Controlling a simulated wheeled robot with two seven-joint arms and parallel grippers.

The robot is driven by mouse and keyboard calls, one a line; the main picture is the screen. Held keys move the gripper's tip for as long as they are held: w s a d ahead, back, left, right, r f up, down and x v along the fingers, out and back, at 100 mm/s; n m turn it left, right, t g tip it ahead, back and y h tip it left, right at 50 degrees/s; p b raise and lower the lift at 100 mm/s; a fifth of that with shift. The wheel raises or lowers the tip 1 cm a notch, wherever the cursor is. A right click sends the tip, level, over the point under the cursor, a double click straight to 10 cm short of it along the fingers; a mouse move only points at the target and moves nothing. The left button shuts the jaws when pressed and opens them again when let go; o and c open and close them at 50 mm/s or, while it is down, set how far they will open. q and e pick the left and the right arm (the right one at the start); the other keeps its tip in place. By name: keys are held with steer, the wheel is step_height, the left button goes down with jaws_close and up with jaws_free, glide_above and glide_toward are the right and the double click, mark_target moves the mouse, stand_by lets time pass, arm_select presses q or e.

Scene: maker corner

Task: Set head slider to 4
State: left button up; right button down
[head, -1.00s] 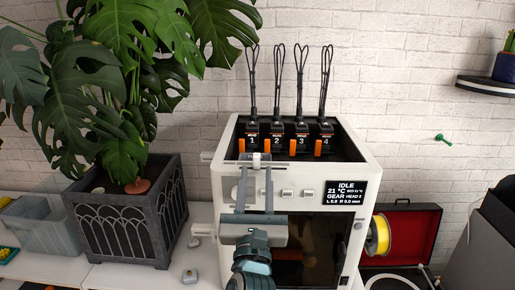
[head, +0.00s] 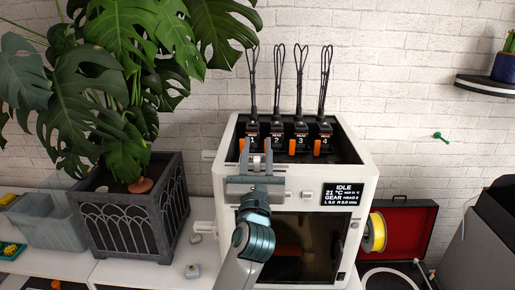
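The white machine (head: 361,172) stands on the counter with its open top showing heads numbered 1 to 4. Its display (head: 343,195) reads IDLE, 21 °C and GEAR HEAD 2. The head slider's pale knob (head: 256,161) is at the top front edge, around heads 1 and 2. My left gripper (head: 257,157) is at this edge, with one finger on each side of the knob. The fingers look apart, and contact with the knob is not clear. The gripper body hides part of the front panel. My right gripper is out of view.
A large plant in a dark planter (head: 130,215) stands close on the left, its leaves reaching toward the machine. A yellow spool (head: 376,232) and an open red-lined case (head: 408,232) are on the right.

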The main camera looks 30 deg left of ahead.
arm_select(q)
jaws_close()
steer(key=w+d, duration=0.2)
steer(key=d, duration=0.1)
steer(key=w+d, duration=0.1)
steer(key=d, duration=0.1)
steer(key=shift+w+d+f+b, duration=0.15)
steer(key=shift+d+b, duration=0.1)
steer(key=shift+b, duration=0.15)
steer(key=shift+a, duration=0.1)
steer(key=shift+c, duration=1.3)
jaws_free()
steer(key=shift+o, duration=1.3)
steer(key=shift+d, duration=0.25)
steer(key=shift+a, duration=0.1)
